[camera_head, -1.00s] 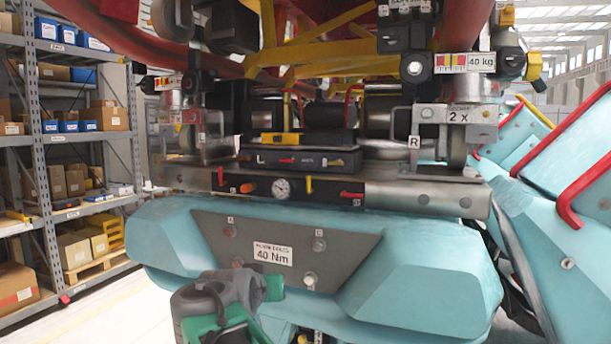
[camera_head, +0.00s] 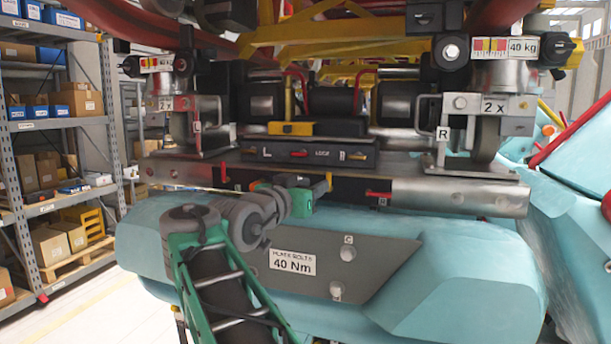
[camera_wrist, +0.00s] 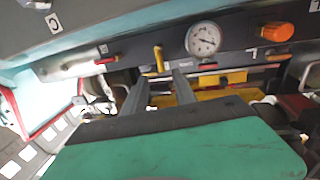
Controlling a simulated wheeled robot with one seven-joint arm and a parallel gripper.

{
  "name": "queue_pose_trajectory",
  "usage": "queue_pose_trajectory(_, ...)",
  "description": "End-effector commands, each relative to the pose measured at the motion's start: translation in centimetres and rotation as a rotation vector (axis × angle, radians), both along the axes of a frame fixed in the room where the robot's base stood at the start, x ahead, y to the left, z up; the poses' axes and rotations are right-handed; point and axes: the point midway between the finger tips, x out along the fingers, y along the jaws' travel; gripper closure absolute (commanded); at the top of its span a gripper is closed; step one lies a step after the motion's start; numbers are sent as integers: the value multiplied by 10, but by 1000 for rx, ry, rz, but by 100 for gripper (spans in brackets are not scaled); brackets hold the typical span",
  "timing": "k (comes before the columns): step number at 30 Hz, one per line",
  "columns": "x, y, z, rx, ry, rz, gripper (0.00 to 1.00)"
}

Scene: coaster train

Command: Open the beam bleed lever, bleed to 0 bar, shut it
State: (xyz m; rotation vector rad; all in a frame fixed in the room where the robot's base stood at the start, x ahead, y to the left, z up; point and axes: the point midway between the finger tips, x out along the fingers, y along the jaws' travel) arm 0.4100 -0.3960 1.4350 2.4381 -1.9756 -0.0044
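A short yellow lever (camera_wrist: 158,58) stands on the dark beam panel beside a round white gauge (camera_wrist: 203,40) in the wrist view. I take it for the bleed lever; its label is not readable. The gauge needle is too small to read. In the head view the yellow lever (camera_head: 329,181) shows just right of my gripper, which hides the gauge. My gripper (camera_wrist: 164,75) is open, its two grey fingers apart and empty, with the lever just ahead of the gap between their tips. My gripper (camera_head: 316,192) also shows in front of the panel in the head view.
Red levers (camera_wrist: 105,60) (camera_head: 378,194) and an orange knob (camera_wrist: 276,32) sit on the same panel. A yellow block (camera_head: 292,128) lies above it. The turquoise body with its 40 Nm plate (camera_head: 292,262) is below. Shelves (camera_head: 62,124) stand at left.

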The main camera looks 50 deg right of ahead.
Motion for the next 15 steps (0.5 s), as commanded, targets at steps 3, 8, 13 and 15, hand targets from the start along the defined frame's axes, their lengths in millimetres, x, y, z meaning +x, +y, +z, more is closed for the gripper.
queue_pose_trajectory(3, 0, -4, 2, 0, -1, -1, 67)
queue_pose_trajectory(8, 4, -29, 4, 1, 1, -4, 67)
queue_pose_trajectory(13, 12, -61, 3, 2, 1, -2, 67)
queue_pose_trajectory(15, 14, -69, 3, 1, 1, -1, 67)
